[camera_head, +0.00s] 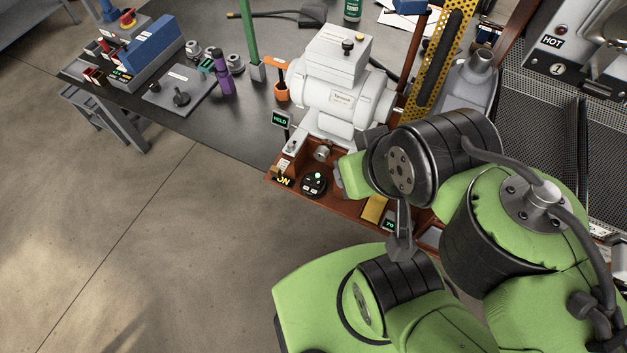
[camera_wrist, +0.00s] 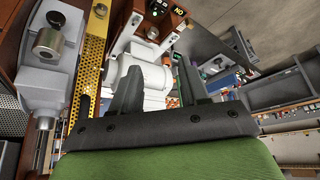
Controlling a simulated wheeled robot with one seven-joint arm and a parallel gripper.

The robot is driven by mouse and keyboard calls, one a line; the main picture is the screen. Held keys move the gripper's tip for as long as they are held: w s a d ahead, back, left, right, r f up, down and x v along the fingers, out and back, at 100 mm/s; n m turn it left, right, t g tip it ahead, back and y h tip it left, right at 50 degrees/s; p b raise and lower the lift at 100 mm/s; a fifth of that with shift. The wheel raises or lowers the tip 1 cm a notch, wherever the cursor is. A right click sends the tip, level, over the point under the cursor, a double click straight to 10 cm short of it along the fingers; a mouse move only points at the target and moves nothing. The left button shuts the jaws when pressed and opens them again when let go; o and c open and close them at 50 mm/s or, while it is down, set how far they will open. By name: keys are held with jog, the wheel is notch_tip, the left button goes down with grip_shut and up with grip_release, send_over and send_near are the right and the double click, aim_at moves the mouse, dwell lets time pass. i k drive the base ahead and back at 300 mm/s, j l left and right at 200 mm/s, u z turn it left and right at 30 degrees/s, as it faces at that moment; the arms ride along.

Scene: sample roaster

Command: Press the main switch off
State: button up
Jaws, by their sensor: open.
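The white sample roaster (camera_head: 342,92) stands on a reddish-brown base at the table's front edge. At the base's front left corner is a lit yellow "ON" sign (camera_head: 283,181), with a small pale labelled part (camera_head: 285,166) just behind it, probably the main switch. In the wrist view the "ON" sign (camera_wrist: 180,11) shows upside down at the top. My gripper (camera_wrist: 159,66) is open and empty, its two dark fingers in front of the white roaster body and apart from the sign. In the head view my arm hides most of the gripper.
Open floor lies in front of the table.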

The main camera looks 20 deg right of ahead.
aim_at(312, 182)
jog(key=i+j+u, duration=0.15)
jog(key=u, duration=0.25)
jog(key=i+j+u, duration=0.15)
jog(key=u, duration=0.25)
jog(key=i+j+u, duration=0.15)
jog(key=u, duration=0.25)
